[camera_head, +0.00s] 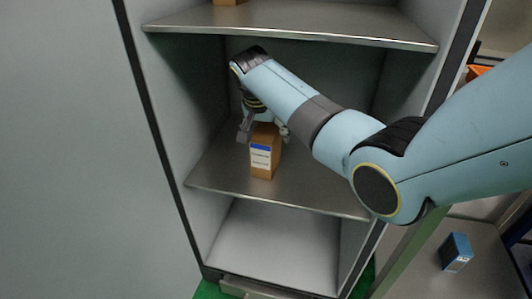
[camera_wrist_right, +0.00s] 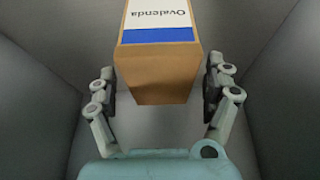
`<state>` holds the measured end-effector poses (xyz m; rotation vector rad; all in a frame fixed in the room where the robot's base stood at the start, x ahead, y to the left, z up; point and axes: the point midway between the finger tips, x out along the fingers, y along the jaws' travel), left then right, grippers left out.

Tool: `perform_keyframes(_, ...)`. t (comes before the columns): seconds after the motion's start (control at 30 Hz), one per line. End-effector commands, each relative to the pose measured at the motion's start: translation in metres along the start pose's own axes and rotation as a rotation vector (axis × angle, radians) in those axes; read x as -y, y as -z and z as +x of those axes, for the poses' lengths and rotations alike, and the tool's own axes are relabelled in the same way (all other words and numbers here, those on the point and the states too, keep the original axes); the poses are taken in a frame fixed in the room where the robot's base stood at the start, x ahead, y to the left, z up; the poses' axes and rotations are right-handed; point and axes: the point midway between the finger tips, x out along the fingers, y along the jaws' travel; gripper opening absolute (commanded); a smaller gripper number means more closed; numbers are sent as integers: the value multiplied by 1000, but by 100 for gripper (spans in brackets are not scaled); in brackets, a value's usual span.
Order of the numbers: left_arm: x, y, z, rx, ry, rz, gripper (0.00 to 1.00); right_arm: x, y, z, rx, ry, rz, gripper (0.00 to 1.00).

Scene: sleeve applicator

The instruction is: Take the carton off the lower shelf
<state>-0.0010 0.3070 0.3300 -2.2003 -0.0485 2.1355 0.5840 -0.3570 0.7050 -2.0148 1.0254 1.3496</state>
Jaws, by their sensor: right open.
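The carton (camera_head: 262,160) is a brown box with a white and blue label. It stands upright on the lower metal shelf (camera_head: 318,190) inside the cabinet. My right gripper (camera_head: 264,134) reaches in from the right, at the carton's upper part. In the right wrist view the carton (camera_wrist_right: 158,72) sits between the two open fingers of the right gripper (camera_wrist_right: 160,88), with a gap visible on each side. My left gripper is not in view.
An upper shelf (camera_head: 290,26) crosses above my right arm, with part of another brown box (camera_head: 228,2) on it. The cabinet side walls stand close on both sides.

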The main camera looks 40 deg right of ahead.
Motion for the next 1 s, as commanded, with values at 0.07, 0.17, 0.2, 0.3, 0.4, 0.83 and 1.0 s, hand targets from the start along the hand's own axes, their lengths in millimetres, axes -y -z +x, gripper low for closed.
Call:
perform_keyframes(0.07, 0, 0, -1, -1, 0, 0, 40, 0, 1, -1, -1, 1, 1, 85)
perform_keyframes(0.17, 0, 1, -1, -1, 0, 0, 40, 0, 1, -1, -2, 1, 1, 81)
perform_keyframes(0.2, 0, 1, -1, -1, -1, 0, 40, 0, 1, -1, -1, 1, 1, 75)
perform_keyframes(0.3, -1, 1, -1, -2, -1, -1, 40, 0, 1, -1, -1, 1, 1, 62)
perform_keyframes(0.4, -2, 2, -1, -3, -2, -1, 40, 0, 1, -1, -1, 1, 1, 49)
perform_keyframes(0.83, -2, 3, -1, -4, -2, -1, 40, 0, 1, -2, -2, 1, 1, 0)
perform_keyframes(1.0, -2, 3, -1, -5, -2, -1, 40, 0, 1, -2, -2, 1, 1, 0)
